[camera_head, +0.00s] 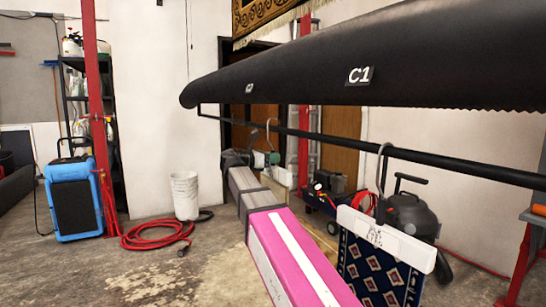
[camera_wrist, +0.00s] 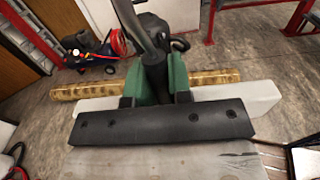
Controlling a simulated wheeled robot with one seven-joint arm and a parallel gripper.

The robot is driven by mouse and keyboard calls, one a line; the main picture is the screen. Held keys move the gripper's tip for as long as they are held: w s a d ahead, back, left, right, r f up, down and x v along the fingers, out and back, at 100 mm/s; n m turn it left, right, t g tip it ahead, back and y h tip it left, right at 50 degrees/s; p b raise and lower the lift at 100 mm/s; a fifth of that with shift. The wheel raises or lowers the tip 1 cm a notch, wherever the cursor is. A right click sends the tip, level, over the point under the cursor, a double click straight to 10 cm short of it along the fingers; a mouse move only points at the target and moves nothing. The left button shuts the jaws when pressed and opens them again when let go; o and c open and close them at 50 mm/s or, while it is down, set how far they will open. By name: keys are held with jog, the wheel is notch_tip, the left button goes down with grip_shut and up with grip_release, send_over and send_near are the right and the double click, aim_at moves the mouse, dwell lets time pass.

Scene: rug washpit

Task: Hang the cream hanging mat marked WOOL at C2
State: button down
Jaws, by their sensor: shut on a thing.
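My gripper (camera_head: 266,157) is at the far end of my outstretched arm, beneath the thin black rod (camera_head: 330,137). In the wrist view its green fingers (camera_wrist: 161,84) are shut around a dark hanger stem. The white hanger bar (camera_wrist: 235,104) lies across just beyond the fingers. The hanger hook (camera_head: 268,130) overlaps the rod in the head view; I cannot tell whether it rests on it. My arm hides most of the held mat, and WOOL cannot be read. A small label (camera_head: 249,88) on the black roller is too small to read; the nearer label C1 (camera_head: 360,75) is clear.
A navy patterned mat (camera_head: 374,270) hangs from a white-barred hanger (camera_head: 387,237) close right of my arm. A black vacuum (camera_head: 412,212) and a small compressor (camera_head: 330,188) stand behind. A white bucket (camera_head: 185,194) and red hose (camera_head: 150,234) are on the floor left.

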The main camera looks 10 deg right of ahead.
jog(key=shift+f, duration=1)
jog(key=c, duration=1)
grip_release()
jog(key=shift+o, duration=0.2)
